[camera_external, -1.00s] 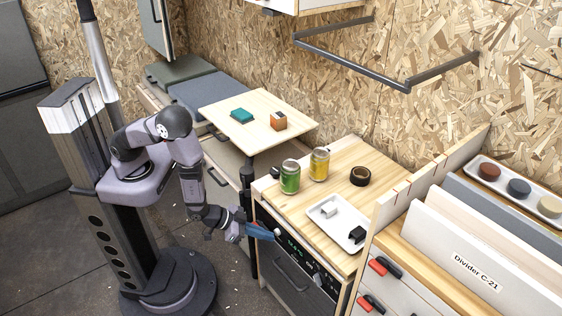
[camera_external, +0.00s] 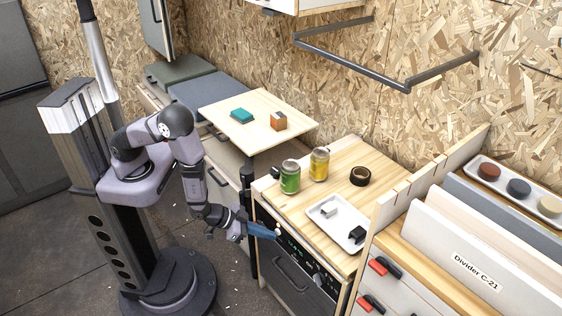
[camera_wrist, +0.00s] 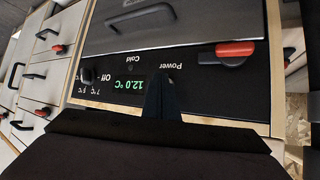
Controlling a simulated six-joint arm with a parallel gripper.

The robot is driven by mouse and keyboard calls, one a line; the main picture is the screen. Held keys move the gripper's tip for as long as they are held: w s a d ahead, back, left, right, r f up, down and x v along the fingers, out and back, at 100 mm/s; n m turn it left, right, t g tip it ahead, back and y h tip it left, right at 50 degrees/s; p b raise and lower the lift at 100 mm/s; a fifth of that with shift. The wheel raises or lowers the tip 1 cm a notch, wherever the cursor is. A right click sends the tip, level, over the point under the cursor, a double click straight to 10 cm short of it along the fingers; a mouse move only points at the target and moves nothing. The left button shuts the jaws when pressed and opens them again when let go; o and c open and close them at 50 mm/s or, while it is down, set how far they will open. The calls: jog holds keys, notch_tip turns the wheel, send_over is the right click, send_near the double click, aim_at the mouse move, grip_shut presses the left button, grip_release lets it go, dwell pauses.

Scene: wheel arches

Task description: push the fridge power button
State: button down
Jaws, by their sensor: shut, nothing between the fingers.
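The fridge's black control panel (camera_wrist: 110,80) shows upside down in the wrist view, with a "Power" label (camera_wrist: 185,67), a "Cold" label (camera_wrist: 131,57) and a green 12.0 °C readout (camera_wrist: 130,86). My gripper (camera_wrist: 162,82) is shut and empty, its dark fingertips in front of the panel beside the "Power" label. No power button shows clearly; the fingers may hide it. In the external view my gripper (camera_external: 272,235) points at the left end of the fridge panel (camera_external: 302,258). I cannot tell whether the fingertips touch it.
A dark dial (camera_wrist: 86,75) is on the panel. A red-and-black handle (camera_wrist: 234,50) is beside the "Power" label.

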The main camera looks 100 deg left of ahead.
jog(key=shift+d, duration=0.1)
jog(key=shift+s+d, duration=0.45)
jog(key=shift+s, duration=0.1)
jog(key=s+d, duration=0.4)
jog(key=shift+d+p, duration=0.15)
jog(key=shift+p, duration=0.3)
jog(key=shift+s, duration=0.1)
dwell(0.6)
